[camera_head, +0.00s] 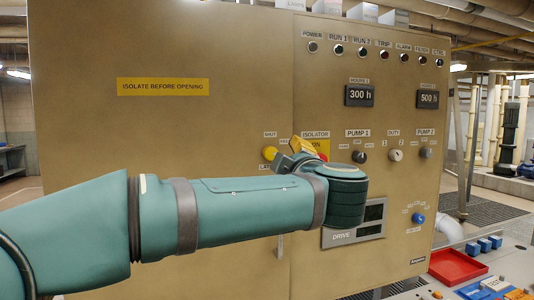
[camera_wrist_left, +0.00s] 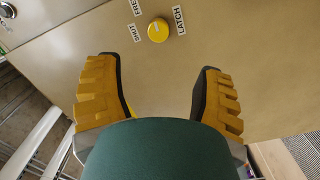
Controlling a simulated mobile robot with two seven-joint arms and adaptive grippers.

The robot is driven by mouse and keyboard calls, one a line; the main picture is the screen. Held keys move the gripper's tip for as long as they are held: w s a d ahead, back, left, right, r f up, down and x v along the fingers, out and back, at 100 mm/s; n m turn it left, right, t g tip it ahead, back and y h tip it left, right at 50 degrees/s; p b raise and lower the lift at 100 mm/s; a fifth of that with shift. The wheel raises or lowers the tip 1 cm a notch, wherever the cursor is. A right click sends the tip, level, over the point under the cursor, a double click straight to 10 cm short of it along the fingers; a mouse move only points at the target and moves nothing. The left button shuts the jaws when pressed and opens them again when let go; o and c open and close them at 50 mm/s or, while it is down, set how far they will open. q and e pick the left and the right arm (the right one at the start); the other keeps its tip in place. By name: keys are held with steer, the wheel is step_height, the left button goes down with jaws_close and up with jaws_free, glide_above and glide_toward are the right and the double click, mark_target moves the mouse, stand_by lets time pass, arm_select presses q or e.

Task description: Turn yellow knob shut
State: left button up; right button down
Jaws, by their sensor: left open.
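The yellow knob (camera_head: 269,153) is on the tan cabinet front, beside a "SHUT" label above it, in the head view. In the left wrist view the yellow knob (camera_wrist_left: 158,30) is round, with "SHUT", "FREE" and "LATCH" labels around it. My left gripper (camera_head: 291,152) is just right of the knob in the head view, partly hidden behind its own wrist. In the wrist view my left gripper (camera_wrist_left: 158,65) is open and empty, its yellow-padded fingers spread either side of the knob's line. The knob lies beyond the fingertips, apart from them.
The yellow isolator plate (camera_head: 318,146) with a red part is partly hidden behind my gripper. The pump 1 switch (camera_head: 359,157), duty knob (camera_head: 396,155) and blue knob (camera_head: 417,219) are farther right. A red tray (camera_head: 458,267) lies at lower right. The cabinet front left of the knob is flat.

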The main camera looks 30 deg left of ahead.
mark_target(272, 154)
arm_select(q)
steer(key=p+x, duration=0.1)
steer(key=x, duration=1.2)
steer(key=shift+w+a, duration=0.2)
steer(key=shift+a, duration=0.05)
steer(key=shift+o, duration=0.2)
jaws_close()
